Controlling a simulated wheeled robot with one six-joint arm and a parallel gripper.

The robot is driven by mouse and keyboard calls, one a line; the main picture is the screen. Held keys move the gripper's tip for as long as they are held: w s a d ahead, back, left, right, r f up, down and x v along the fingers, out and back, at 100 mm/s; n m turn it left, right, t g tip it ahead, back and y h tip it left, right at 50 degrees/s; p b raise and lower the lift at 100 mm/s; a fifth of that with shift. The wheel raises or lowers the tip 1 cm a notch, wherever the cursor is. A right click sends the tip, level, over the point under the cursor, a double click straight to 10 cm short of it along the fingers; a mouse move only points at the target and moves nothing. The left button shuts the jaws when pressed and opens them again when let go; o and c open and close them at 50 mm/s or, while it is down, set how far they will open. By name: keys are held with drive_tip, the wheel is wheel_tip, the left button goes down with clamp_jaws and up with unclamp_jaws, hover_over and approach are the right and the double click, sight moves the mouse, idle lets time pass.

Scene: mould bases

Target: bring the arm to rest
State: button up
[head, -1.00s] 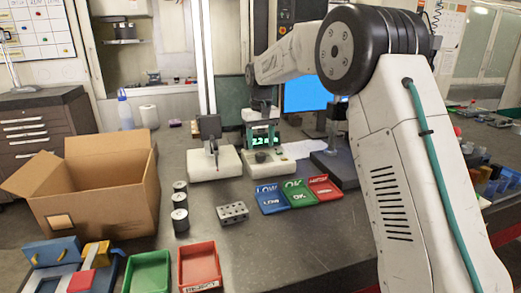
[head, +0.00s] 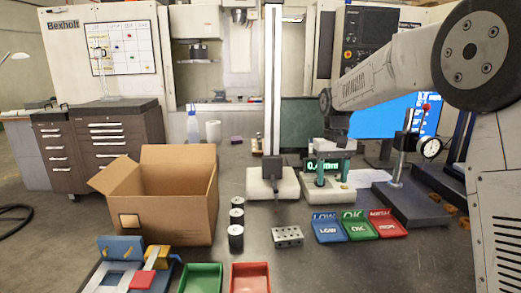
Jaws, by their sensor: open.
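My arm reaches in from the right edge, and its wrist hangs down over the bench. My gripper (head: 326,178) points down in front of a small gauge with a lit display (head: 323,166) reading about 0.4 mm. Whether the fingertips touch the gauge's pale base (head: 328,194) I cannot tell.
A height gauge (head: 272,183) stands just left of my gripper, a dial stand (head: 410,203) to the right. Three cylinders (head: 236,222), a drilled block (head: 287,236), coloured trays (head: 358,230) and an open carton (head: 175,219) stand nearer. Bare bench lies around the block.

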drive_tip(key=s+d+t, duration=0.1)
drive_tip(key=s, duration=1.9)
drive_tip(key=s+d+r+m+t, duration=0.1)
drive_tip(key=s, duration=1.9)
drive_tip(key=shift+s+d+r+t, duration=0.15)
drive_tip(key=shift+d+r+t, duration=0.1)
drive_tip(key=shift+t, duration=0.05)
